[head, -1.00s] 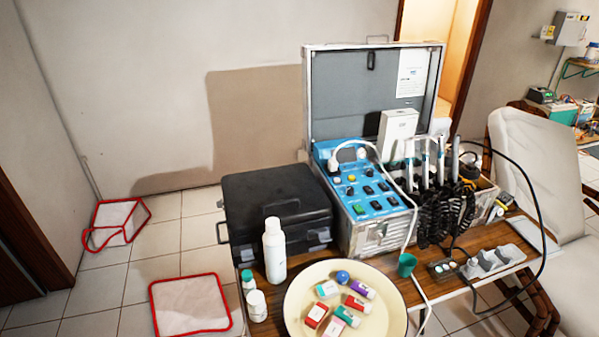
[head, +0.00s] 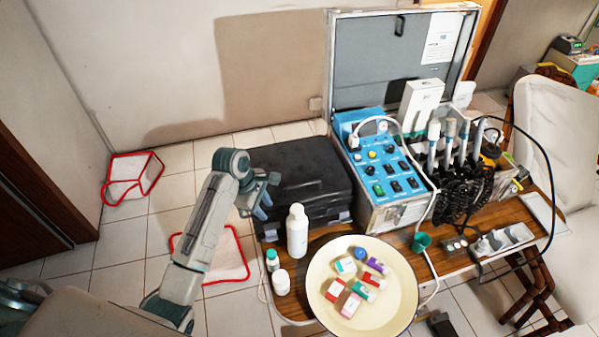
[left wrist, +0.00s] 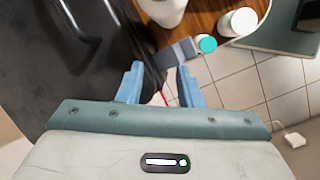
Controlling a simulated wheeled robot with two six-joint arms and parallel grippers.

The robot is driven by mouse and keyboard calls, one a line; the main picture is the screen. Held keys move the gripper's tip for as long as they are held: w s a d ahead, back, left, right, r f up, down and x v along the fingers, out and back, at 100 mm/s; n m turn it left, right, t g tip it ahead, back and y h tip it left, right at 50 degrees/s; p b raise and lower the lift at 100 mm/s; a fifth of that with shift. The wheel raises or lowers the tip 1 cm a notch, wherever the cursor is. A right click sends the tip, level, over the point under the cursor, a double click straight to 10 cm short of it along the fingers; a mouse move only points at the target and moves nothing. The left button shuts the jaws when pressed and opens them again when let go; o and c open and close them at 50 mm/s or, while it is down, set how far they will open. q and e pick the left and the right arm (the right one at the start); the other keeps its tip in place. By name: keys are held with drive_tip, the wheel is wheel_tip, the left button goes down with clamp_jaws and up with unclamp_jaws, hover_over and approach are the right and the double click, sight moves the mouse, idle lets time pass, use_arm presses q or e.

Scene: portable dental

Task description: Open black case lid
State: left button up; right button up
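The black case (head: 298,172) stands on the wooden table, left of the blue dental unit, with its lid closed. It also fills the upper left of the left wrist view (left wrist: 75,65). My left gripper (head: 265,198) is at the case's left side, near its front left corner. In the left wrist view its two blue fingers (left wrist: 160,85) are apart with nothing between them. A grey latch or handle part (left wrist: 178,52) of the case shows just beyond the fingers. I cannot tell whether a finger touches the case. My right gripper is not in view.
A white bottle (head: 297,232) and two small jars (head: 281,281) stand in front of the case. A cream bowl (head: 325,300) with several small boxes is at the table's front. The blue dental unit (head: 385,172) stands close on the case's right.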

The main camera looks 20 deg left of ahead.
use_arm(q)
drive_tip(key=w+r+n+g+h, duration=0.1)
drive_tip(key=w+r+n+h, duration=0.1)
drive_tip(key=w+r+n, duration=0.7)
drive_tip(key=m+p, duration=0.2)
drive_tip(key=p, duration=0.2)
hover_over(293, 180)
drive_tip(key=s+d, duration=0.2)
drive_tip(key=s, duration=0.3)
drive_tip(key=f, duration=0.7)
drive_tip(key=shift+w+a+f, duration=0.1)
drive_tip(key=shift+a+f, duration=0.05)
drive_tip(key=shift+a, duration=0.1)
drive_tip(key=shift+f, duration=0.15)
drive_tip(key=shift+c, duration=0.3)
clamp_jaws()
